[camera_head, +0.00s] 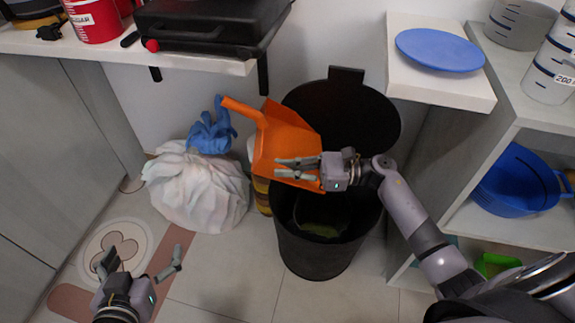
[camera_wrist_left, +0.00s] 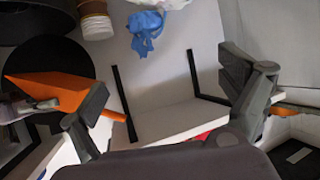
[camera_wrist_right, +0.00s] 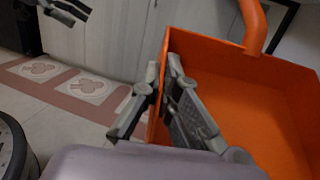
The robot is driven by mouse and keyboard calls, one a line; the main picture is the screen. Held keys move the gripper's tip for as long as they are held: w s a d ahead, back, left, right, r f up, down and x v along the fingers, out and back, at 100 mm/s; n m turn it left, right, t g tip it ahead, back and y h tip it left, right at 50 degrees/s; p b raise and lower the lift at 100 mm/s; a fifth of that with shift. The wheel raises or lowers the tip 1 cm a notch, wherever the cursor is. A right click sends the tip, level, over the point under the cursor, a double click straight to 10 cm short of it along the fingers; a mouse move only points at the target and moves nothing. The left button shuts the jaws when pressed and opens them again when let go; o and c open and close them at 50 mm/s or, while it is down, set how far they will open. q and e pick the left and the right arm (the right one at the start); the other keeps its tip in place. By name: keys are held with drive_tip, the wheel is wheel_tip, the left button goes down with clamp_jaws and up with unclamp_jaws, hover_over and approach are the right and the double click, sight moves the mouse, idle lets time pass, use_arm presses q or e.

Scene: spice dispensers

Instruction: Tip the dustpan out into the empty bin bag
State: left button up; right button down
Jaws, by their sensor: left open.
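The orange dustpan (camera_head: 285,140) is held in the air at the left side of a black open-lidded bin (camera_head: 325,252), partly over its opening. It also shows large in the right wrist view (camera_wrist_right: 265,110), where its visible inside looks bare. My right gripper (camera_head: 298,170) is shut on the dustpan's side wall, with the wall between its fingers. My left gripper (camera_head: 140,268) is open and empty at the lower left, above the floor. A greenish lining or content (camera_head: 320,229) shows inside the bin. A full-looking white bag (camera_head: 195,190) stands on the floor left of the bin.
Blue gloves (camera_head: 212,130) lie on top of the white bag. Stacked cups or containers (camera_head: 261,190) stand between bag and bin. A shelf unit (camera_head: 540,215) with a blue basket (camera_head: 515,182) is at right. A counter (camera_head: 190,58) overhangs at upper left.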

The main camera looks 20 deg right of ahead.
sight(268, 176)
drive_tip(key=shift+w+a+h+p, duration=0.1)
drive_tip(key=shift+a+h+p, duration=0.2)
drive_tip(key=shift+p, duration=0.65)
use_arm(q)
drive_tip(key=s+a+f+g+y+p, duration=0.1)
drive_tip(key=s+a+f+g, duration=0.3)
drive_tip(key=s, duration=0.3)
drive_tip(key=s+a+f+g+y+p, duration=0.1)
drive_tip(key=s+f+g+y, duration=0.1)
drive_tip(key=s+f+g, duration=0.45)
use_arm(e)
drive_tip(key=shift+w+a+f+g+h, duration=0.2)
drive_tip(key=shift+a+g+h, duration=0.1)
drive_tip(key=shift+h, duration=0.2)
drive_tip(key=h+p, duration=0.1)
drive_tip(key=p, duration=0.2)
drive_tip(key=shift+a, duration=0.35)
drive_tip(key=h+p, duration=0.1)
drive_tip(key=f+g+p, duration=0.1)
drive_tip(key=shift+w+a+h+p, duration=0.25)
drive_tip(key=shift+a+h+p, duration=0.15)
use_arm(q)
drive_tip(key=s+x, duration=0.2)
drive_tip(key=x, duration=1)
drive_tip(key=shift+s+d+f, duration=0.25)
drive_tip(key=shift+s+f, duration=0.2)
drive_tip(key=shift+s, duration=0.05)
use_arm(e)
drive_tip(key=shift+f, duration=0.15)
